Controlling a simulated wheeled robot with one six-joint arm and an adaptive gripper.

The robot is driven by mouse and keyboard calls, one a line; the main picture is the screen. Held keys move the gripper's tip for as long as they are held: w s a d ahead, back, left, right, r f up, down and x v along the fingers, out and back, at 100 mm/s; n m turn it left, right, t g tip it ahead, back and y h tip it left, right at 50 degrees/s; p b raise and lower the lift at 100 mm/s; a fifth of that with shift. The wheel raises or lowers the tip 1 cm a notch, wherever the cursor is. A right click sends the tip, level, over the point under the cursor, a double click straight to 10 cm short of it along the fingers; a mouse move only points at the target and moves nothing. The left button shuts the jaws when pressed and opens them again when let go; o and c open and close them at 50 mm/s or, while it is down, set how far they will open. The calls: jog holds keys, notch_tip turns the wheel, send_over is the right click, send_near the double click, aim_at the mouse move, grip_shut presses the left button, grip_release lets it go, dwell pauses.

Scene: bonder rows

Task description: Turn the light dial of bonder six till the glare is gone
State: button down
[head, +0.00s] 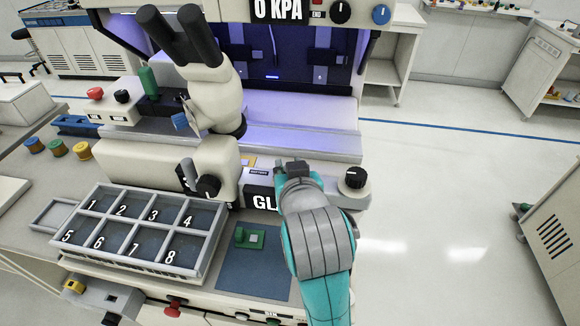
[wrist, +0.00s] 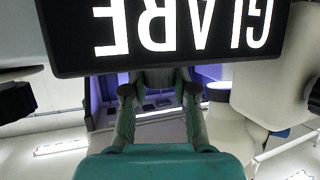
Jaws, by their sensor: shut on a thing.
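The bonder's black display (head: 262,199) reads GLARE in white letters, partly covered by my arm in the head view. In the wrist view the display (wrist: 180,55) fills the top, upside down. My gripper (head: 292,170) is at the bonder's front, just above and right of the display.
A black knob (head: 353,180) with a white mark sits close right of my gripper. The microscope (head: 208,90) stands left, with its side knob (head: 208,186). A numbered tray (head: 140,264) and a blue mat (head: 252,277) lie in front. Open floor is on the right.

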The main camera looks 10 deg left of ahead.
jog(key=n+g+y, duration=0.1)
jog(key=n+y, duration=0.1)
jog(key=n+g+y, duration=0.2)
jog(key=n+y, duration=0.1)
jog(key=shift+n+y, duration=0.4)
dwell(0.3)
jog(key=c, duration=0.9)
grip_release()
jog(key=shift+g, duration=0.3)
jog(key=v, duration=0.7)
jog(key=shift+s+d, duration=0.1)
jog(key=shift+s, duration=0.1)
